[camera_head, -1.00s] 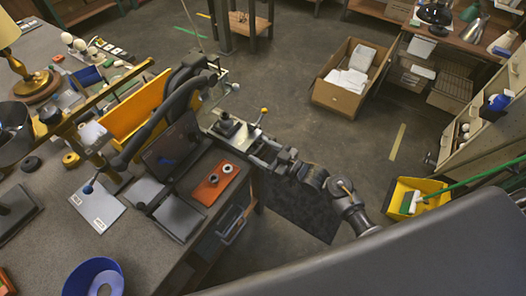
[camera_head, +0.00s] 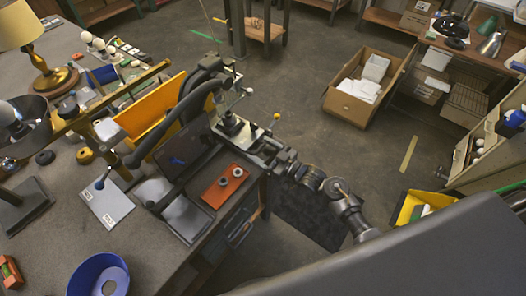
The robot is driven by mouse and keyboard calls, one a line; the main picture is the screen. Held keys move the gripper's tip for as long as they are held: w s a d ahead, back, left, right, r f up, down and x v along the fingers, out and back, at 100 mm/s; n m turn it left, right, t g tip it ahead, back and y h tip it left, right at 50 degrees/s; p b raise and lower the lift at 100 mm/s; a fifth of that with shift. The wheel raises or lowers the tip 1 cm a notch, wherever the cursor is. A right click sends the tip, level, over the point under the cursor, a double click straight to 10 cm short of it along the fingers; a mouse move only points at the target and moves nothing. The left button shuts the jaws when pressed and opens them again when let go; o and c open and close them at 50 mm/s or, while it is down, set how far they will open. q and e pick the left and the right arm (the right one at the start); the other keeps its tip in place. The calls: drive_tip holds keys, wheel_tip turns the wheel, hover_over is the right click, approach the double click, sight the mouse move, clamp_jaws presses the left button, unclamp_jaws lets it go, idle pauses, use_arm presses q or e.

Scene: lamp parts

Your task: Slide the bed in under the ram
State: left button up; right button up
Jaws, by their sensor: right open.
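A small press (camera_head: 231,124) stands at the table's right edge, with a pale metal plate at its foot and a lever ending in a yellow knob (camera_head: 276,116). The plate looks like the bed, and the thin upright above it like the ram; at this size I cannot tell how far the bed lies under the ram. My right gripper (camera_head: 262,151) is open at the near right side of the press, its arm coming from the lower right. I cannot tell whether its fingers touch the bed. My left gripper is not in view.
An orange tray (camera_head: 225,187) with small round parts lies just in front of the press. A yellow bin (camera_head: 150,112) and a curved black arm stand left of it. A blue bowl (camera_head: 98,275) and a brass lamp (camera_head: 50,75) are further left. A cardboard box (camera_head: 358,103) sits on the floor.

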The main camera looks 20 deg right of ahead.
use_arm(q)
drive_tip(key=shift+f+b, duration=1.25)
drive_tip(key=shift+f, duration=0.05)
use_arm(e)
drive_tip(key=v, duration=1.1)
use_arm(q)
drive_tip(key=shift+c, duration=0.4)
use_arm(e)
drive_tip(key=shift+w, duration=0.1)
